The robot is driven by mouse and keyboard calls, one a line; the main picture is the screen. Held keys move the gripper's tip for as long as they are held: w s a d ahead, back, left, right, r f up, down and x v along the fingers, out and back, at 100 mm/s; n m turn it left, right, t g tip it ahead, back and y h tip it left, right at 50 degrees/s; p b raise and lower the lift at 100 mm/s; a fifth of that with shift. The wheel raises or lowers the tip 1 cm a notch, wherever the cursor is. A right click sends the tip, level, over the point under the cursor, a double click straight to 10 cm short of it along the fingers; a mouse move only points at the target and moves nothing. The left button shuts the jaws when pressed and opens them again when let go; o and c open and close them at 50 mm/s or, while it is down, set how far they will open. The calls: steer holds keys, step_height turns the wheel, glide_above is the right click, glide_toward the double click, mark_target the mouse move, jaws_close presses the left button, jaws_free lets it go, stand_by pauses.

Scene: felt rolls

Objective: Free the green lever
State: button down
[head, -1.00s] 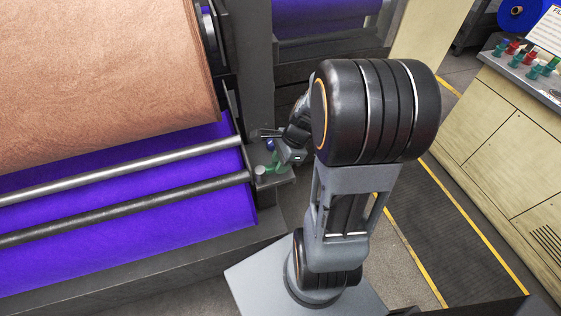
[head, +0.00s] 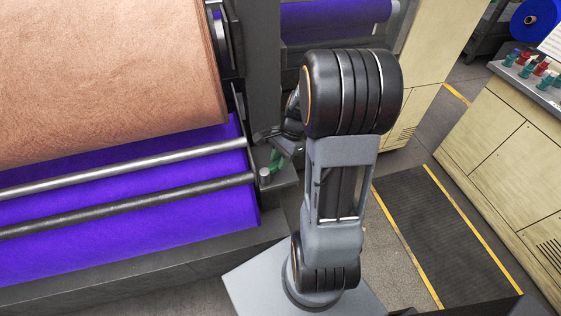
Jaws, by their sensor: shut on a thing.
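The green lever (head: 276,161) shows in the head view on a small grey ledge (head: 285,180) at the right end of the two rollers, next to a short grey post. My gripper (head: 270,135) is just above it at the dark machine upright. It is shut, it seems on the small blue piece at the top of the lever, which is hidden now. My wrist and the gripper cover the contact, so I cannot tell how the piece sits on the lever.
A steel roller (head: 120,169) and a dark roller (head: 120,206) run left from the ledge, in front of purple felt (head: 130,235). A large tan felt roll (head: 100,75) hangs above. A cream cabinet (head: 500,130) with coloured knobs stands right. The floor mat (head: 445,230) is clear.

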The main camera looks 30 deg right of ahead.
steer(key=w+n+g, duration=0.1)
steer(key=n, duration=0.1)
steer(key=w+a+n+g, duration=0.1)
steer(key=n, duration=0.2)
steer(key=shift+w+h+p, duration=0.3)
steer(key=shift+w+p, duration=0.05)
steer(key=shift+p, duration=0.05)
steer(key=shift+a+n, duration=0.1)
steer(key=shift+n, duration=0.3)
steer(key=c, duration=0.9)
jaws_free()
steer(key=shift+w+r, duration=0.1)
steer(key=shift+r, duration=0.05)
